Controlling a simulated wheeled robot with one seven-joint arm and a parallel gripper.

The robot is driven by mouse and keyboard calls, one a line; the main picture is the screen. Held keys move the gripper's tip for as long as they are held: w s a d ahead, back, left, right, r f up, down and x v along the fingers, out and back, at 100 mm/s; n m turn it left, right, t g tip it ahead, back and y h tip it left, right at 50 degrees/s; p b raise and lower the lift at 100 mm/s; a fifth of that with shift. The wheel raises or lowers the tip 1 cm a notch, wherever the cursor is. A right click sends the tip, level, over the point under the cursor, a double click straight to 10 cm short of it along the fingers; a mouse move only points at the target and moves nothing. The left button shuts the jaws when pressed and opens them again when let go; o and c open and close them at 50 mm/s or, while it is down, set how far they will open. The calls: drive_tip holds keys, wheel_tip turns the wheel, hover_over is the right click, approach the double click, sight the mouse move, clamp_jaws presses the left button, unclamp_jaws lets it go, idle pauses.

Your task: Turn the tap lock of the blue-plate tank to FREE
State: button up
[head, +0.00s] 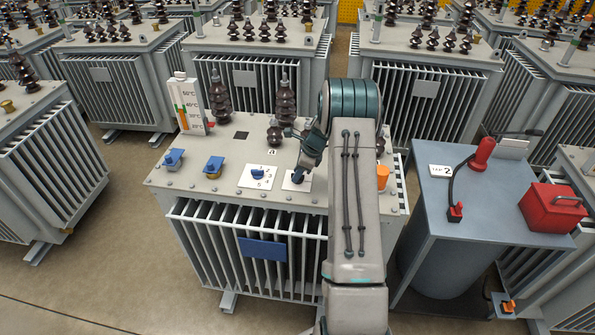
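The blue-plate tank stands in the middle, with a blue plate (263,249) on its finned front. On its lid is a white dial plate with a blue knob (258,173) and numbers around it. To the right, a second white plate (288,186) lies beneath my gripper (299,175); it may be the tap lock, but its lettering cannot be read. My gripper points down at this plate, at or just above a small dark blue part there. Contact and finger opening cannot be made out.
The lid also bears blue fittings (214,166), dark bushings (286,103), a thermometer board (187,105) and an orange cap (382,171). At right, a grey stand (462,215) carries a "TAP 2" card (440,171), a red-handled device (482,155) and a red box (551,207). Other tanks crowd around.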

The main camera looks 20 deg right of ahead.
drive_tip(key=shift+c, duration=0.3)
clamp_jaws()
drive_tip(key=shift+n+b, duration=0.3)
drive_tip(key=shift+n, duration=0.1)
drive_tip(key=n+g+b, duration=0.1)
drive_tip(key=n, duration=0.1)
drive_tip(key=shift+w+f+n+y+b, duration=0.1)
drive_tip(key=shift+n+y+b, duration=0.2)
drive_tip(key=shift+n+b, duration=0.1)
drive_tip(key=n+g+b, duration=0.1)
drive_tip(key=n+g, duration=0.1)
drive_tip(key=n, duration=0.3)
drive_tip(key=shift+n+b, duration=0.3)
drive_tip(key=n+g, duration=0.1)
drive_tip(key=n, duration=0.3)
drive_tip(key=shift+g+b, duration=0.35)
drive_tip(key=shift+g, duration=0.05)
drive_tip(key=n, duration=0.1)
drive_tip(key=n+h, duration=0.1)
drive_tip(key=n, duration=0.1)
drive_tip(key=n+g, duration=0.1)
drive_tip(key=shift+r+h, duration=0.25)
drive_tip(key=shift+h, duration=0.05)
drive_tip(key=shift+w+n, duration=0.1)
drive_tip(key=shift+n, duration=0.4)
